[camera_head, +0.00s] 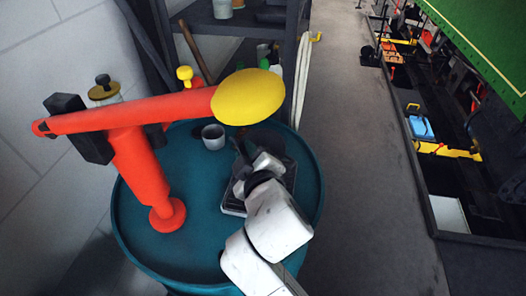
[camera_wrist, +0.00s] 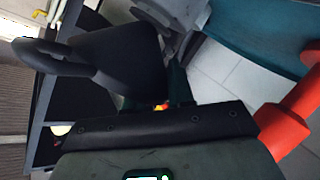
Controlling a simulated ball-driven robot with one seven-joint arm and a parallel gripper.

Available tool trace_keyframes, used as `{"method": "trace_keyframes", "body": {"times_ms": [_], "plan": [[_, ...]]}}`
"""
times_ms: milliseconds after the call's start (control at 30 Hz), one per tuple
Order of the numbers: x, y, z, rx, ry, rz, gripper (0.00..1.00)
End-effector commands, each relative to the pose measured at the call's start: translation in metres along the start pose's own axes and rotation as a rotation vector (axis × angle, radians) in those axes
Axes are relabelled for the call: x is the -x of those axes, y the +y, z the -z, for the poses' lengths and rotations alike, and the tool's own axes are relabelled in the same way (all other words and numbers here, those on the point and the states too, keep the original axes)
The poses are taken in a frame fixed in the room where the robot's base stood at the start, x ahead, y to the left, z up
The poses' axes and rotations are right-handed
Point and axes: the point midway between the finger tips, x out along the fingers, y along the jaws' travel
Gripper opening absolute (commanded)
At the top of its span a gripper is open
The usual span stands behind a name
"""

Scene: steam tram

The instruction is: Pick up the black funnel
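My gripper (camera_head: 246,152) is at the end of my white arm, over the back part of a round teal drum top (camera_head: 200,240). It is small and dark there, and its fingers do not stand out. A dark round shape (camera_head: 279,146), perhaps the black funnel, lies beside it above a grey-framed stand. In the wrist view a large black tapered form with a looped end (camera_wrist: 120,60) is close in front of the dark gripper body (camera_wrist: 160,125). It may be the funnel, but I cannot tell whether the fingers hold it.
A red-orange lever device (camera_head: 140,170) with a yellow oval end (camera_head: 248,97) stands at the left of the drum, its lever reaching across. A grey cup (camera_head: 213,137) stands behind. Shelves (camera_head: 225,28) are at the back. Grey floor (camera_head: 365,190) is clear on the right.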

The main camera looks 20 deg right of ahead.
Motion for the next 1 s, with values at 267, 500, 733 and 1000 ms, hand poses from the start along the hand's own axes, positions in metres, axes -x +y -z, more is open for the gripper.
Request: {"method": "trace_keyframes", "body": {"times_ms": [267,500,733,1000], "plan": [[0.000,0.000,0.000,0.000,0.000,0.000,0.00],[0.000,0.000,0.000,0.000,0.000,0.000,0.00],[0.003,0.008,0.008,-0.003,0.003,-0.002,0.00],[0.030,0.034,0.030,-0.003,0.005,-0.002,0.00]]}}
